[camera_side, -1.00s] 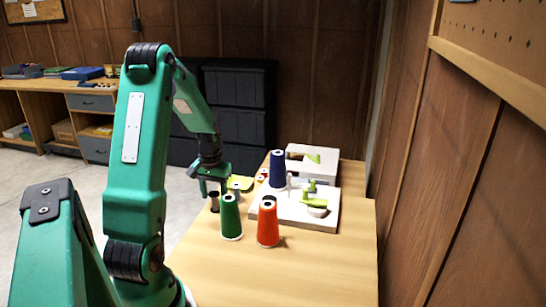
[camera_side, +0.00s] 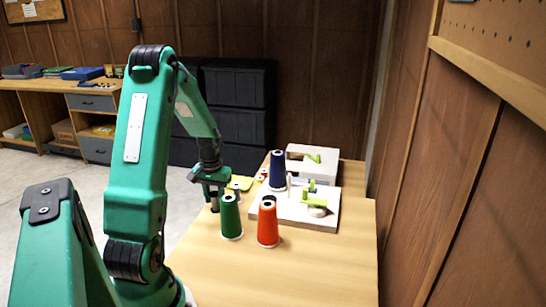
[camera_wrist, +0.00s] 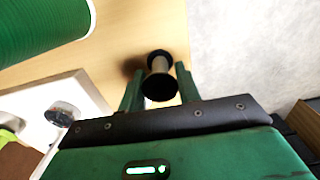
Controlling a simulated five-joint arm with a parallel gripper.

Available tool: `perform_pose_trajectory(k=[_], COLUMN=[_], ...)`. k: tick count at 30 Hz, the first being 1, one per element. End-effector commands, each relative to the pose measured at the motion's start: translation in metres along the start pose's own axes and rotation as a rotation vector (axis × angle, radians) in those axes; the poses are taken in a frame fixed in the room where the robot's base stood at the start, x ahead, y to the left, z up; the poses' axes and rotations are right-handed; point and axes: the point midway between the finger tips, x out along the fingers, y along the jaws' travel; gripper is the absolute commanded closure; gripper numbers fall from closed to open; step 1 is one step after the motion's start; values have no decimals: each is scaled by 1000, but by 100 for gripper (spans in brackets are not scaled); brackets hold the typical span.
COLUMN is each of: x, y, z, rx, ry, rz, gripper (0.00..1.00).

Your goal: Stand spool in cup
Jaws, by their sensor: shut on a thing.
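A small spool (camera_wrist: 159,64) with black ends and a pale middle stands between the fingers of my gripper (camera_wrist: 160,88) in the wrist view. The gripper is shut on it. In the side view my gripper (camera_side: 212,192) is low at the table's left edge, left of the green thread cone, and the spool's dark lower part (camera_side: 214,206) shows below it. A small round white holder (camera_side: 317,211), perhaps the cup, sits on the white machine base under a green lever. I cannot tell its opening.
A green cone (camera_side: 231,218) and a red cone (camera_side: 268,224) stand in front of the white machine (camera_side: 290,213). A navy cone (camera_side: 277,170) stands behind them. The table's front (camera_side: 285,275) is clear. A wood wall (camera_side: 450,180) rises beyond the right edge.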

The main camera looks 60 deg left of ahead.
Motion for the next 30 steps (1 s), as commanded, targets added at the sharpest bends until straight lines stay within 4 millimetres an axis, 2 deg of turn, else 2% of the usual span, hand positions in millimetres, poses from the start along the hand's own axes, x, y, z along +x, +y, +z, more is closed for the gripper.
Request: perform_pose_trajectory(k=[30], x=[-40], y=[0], z=[-1], rx=[0], ry=[2], rz=[0], gripper=[80])
